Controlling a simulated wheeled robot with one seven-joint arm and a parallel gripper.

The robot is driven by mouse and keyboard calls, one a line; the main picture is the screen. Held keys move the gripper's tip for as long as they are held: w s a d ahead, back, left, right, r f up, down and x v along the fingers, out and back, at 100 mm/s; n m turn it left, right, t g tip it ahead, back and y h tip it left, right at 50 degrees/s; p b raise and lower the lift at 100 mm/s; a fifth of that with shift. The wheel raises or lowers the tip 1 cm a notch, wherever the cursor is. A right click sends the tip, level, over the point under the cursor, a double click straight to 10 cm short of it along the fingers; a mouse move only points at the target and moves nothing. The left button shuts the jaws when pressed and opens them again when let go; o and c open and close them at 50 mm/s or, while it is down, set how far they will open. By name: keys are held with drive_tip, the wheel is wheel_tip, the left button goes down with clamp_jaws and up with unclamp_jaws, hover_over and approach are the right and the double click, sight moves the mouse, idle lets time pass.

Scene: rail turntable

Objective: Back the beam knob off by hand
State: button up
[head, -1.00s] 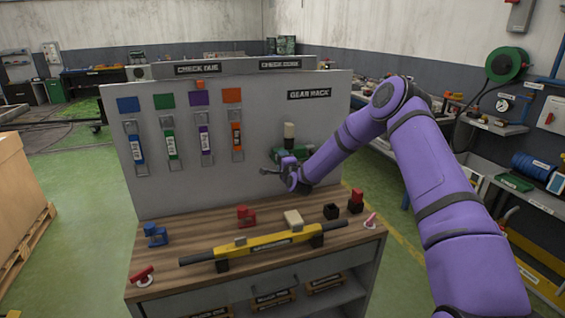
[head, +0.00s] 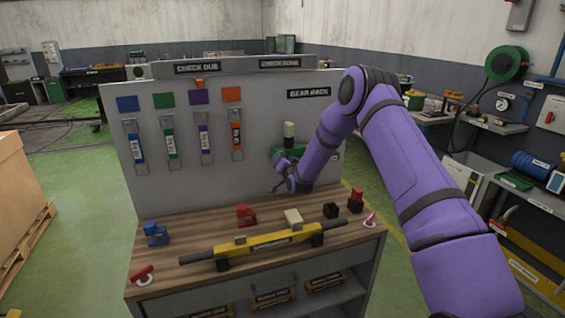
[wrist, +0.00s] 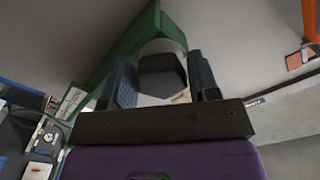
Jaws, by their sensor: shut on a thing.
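My gripper (head: 280,176) is at the lower right of the upright grey board, in front of a green fitting (head: 277,153) with a cream cylinder (head: 289,130) standing above it. In the wrist view, a dark six-sided knob (wrist: 163,77) sits between the two blue-grey fingers of my gripper (wrist: 163,88), with a pale surface around it and the green fitting (wrist: 122,52) behind. The gripper is shut on this knob. The fingertips' contact is partly hidden, and in the head view the knob is hidden by my gripper.
A yellow beam (head: 265,243) with black ends lies along the bench. Around it are a blue clamp (head: 155,234), a red clamp (head: 246,215), a cream block (head: 293,218) and a black block (head: 331,210). Several coloured straps hang on the board's left half.

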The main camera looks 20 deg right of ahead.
drive_tip(key=n, duration=0.4)
drive_tip(key=shift+f+n, duration=0.2)
drive_tip(key=shift+n, duration=0.1)
drive_tip(key=shift+d, duration=0.1)
idle(0.4)
drive_tip(key=o, duration=0.8)
drive_tip(key=shift+s+r, duration=0.1)
drive_tip(key=shift+s, duration=0.05)
drive_tip(key=s, duration=1)
drive_tip(key=shift+s, duration=0.3)
